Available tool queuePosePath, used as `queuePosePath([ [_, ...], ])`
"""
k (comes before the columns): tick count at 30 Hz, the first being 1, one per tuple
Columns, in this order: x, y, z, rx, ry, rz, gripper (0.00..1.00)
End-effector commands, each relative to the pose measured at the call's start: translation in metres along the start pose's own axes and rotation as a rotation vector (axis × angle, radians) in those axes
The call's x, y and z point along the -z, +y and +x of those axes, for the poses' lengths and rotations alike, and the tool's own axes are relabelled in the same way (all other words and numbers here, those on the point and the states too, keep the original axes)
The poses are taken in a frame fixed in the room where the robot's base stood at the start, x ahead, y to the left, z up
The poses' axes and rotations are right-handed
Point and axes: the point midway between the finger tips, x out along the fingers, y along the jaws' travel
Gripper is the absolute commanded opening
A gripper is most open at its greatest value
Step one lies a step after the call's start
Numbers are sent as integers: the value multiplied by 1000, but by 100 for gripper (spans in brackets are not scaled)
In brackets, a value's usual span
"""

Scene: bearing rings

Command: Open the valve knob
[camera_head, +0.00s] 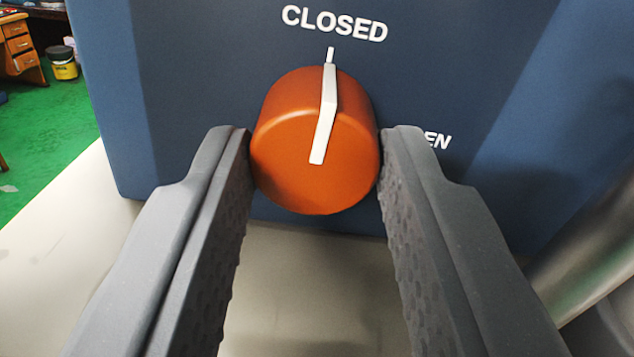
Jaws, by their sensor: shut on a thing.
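The orange valve knob (290,160) sits on the front of a dark blue panel (190,90). Its white pointer bar (326,115) points up to the white tick under the word CLOSED (334,23). A second label (437,140) on the right is partly hidden behind my right finger; only the letters EN show. My gripper (316,160) is shut on the knob, with one dark grey finger against its left side and one against its right side.
A pale surface (60,240) lies below the panel. A shiny metal cylinder (590,245) stands at the lower right, close to my right finger. Far left, a green floor (50,130), a wooden drawer unit (18,45) and a yellow container (64,69) show in the background.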

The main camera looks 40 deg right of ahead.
Motion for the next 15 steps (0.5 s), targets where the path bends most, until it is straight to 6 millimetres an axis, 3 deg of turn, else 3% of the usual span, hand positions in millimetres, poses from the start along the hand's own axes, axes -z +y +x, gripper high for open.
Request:
queuePosePath([
  [15,3,-1,0,-1,14,336,8],
])
